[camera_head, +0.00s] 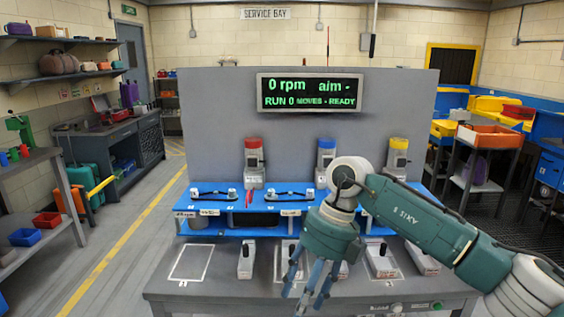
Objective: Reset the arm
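My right arm comes in from the right, and its teal gripper (306,292) hangs over the front middle of the grey bench (220,288). Its blue-grey fingers point down and stand apart, with nothing seen between them. The wrist and gripper cover part of the bench and of the blue shelf (222,230). My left arm and gripper are not in view.
Red-topped (254,162), blue-topped (326,160) and yellow-topped (398,156) units stand along the blue shelf. Several white blocks, one a left block (246,259), sit on the bench. An outlined spot (191,263) at left is empty. A display (310,92) reads "READY".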

